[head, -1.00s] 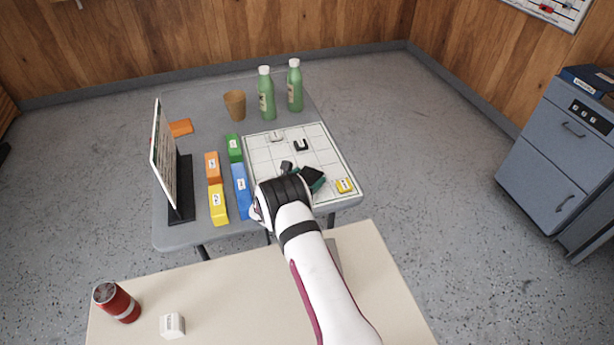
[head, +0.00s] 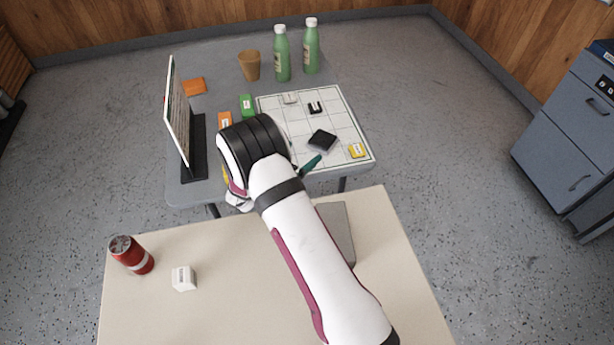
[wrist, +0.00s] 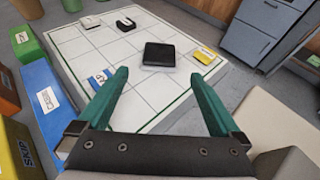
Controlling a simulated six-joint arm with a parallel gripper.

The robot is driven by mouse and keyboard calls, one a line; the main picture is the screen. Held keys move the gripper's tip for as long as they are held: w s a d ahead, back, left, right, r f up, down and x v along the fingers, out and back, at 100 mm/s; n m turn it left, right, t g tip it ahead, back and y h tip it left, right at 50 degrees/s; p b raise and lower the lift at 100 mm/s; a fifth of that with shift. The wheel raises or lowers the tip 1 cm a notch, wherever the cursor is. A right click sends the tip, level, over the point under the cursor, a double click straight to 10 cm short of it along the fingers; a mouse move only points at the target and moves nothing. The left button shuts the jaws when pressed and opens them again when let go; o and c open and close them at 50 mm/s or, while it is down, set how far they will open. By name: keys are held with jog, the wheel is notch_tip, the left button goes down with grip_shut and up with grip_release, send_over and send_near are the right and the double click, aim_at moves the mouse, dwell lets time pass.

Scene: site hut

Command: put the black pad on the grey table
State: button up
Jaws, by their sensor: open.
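The black pad (head: 322,140) lies flat on the white gridded board, which rests on the grey table (head: 221,72). In the wrist view the pad (wrist: 158,54) sits beyond the fingertips, with bare board between. My gripper (wrist: 158,76) is open and empty, its two teal fingers apart. In the head view one teal finger (head: 312,163) shows just in front of the pad, and my wrist hides the rest of the gripper.
The white board (head: 345,118) also carries a yellow block (head: 357,150) and small pieces. Coloured blocks, a standing panel (head: 179,112), a brown cup (head: 249,65) and two green bottles (head: 282,55) stand around it. A red can (head: 132,255) and white block (head: 184,278) are on the cream table.

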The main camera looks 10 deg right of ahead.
jog(key=s+d+r+m+g+h, duration=0.2)
jog(key=s+d+r+m+g, duration=0.2)
jog(key=s+d+r+m, duration=0.35)
jog(key=s+d+r+m+g+y, duration=0.1)
jog(key=s+r+m+g+y, duration=0.2)
jog(key=s+m, duration=0.4)
jog(key=s+r+m+g, duration=0.3)
jog(key=s+r+m, duration=0.2)
jog(key=s, duration=0.3)
jog(key=s+a+r+m+y, duration=0.1)
jog(key=s+a+m+y, duration=0.9)
jog(key=s, duration=0.7)
jog(key=a+m, duration=0.3)
jog(key=a, duration=0.1)
jog(key=shift+s+r, duration=0.35)
jog(key=shift+s, duration=0.05)
